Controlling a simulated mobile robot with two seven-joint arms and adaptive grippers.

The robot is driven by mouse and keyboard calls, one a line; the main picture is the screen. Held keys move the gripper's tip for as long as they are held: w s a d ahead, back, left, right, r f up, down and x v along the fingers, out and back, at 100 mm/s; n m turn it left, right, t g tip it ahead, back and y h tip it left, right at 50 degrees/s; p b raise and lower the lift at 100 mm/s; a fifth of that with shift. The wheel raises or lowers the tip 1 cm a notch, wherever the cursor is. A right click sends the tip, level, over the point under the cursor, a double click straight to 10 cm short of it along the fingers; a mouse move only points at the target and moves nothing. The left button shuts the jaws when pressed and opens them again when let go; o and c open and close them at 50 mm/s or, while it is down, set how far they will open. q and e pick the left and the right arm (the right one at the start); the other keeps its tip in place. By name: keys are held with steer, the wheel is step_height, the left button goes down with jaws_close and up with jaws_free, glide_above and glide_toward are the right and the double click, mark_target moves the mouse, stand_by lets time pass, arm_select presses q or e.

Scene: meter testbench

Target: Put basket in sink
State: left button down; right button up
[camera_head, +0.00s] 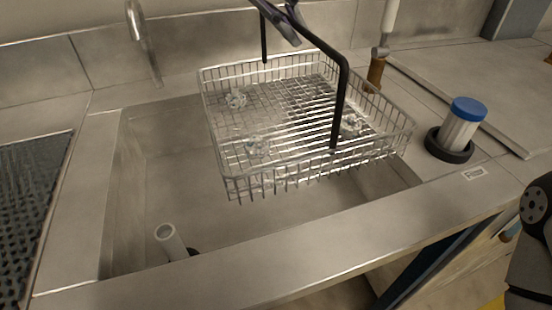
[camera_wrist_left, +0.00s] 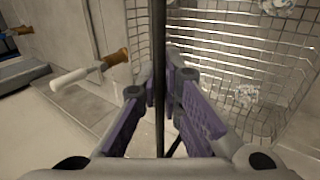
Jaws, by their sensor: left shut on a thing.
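The silver wire basket (camera_head: 300,168) with a black handle (camera_head: 343,95) hangs over the right part of the steel sink (camera_head: 140,190) and looks raised above the basin. Several small metal parts lie in it. My left gripper (camera_head: 284,22) is at the top edge of the head view, shut on the basket's handle. In the left wrist view its fingers (camera_wrist_left: 160,100) close around the black bar, with the wire mesh (camera_wrist_left: 235,60) beyond. The right gripper is not in view; a dark arm part of mine shows at the right edge.
A faucet (camera_head: 142,40) rises behind the sink. A white upright tube (camera_head: 170,240) stands in the basin. A blue-capped cylinder (camera_head: 462,122) in a black ring stands right of the sink. A dark textured mat (camera_head: 30,200) lies left.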

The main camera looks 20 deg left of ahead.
mark_target(282, 118)
arm_select(q)
steer(key=shift+w+a+r, duration=0.1)
steer(key=shift+w+a, duration=0.05)
steer(key=shift+w, duration=0.05)
steer(key=shift+w+f, duration=0.1)
steer(key=shift+f, duration=0.15)
step_height(282, 118, down, 17)
steer(key=shift+f, duration=0.2)
steer(key=c, duration=1.8)
jaws_free()
steer(key=shift+o, duration=0.2)
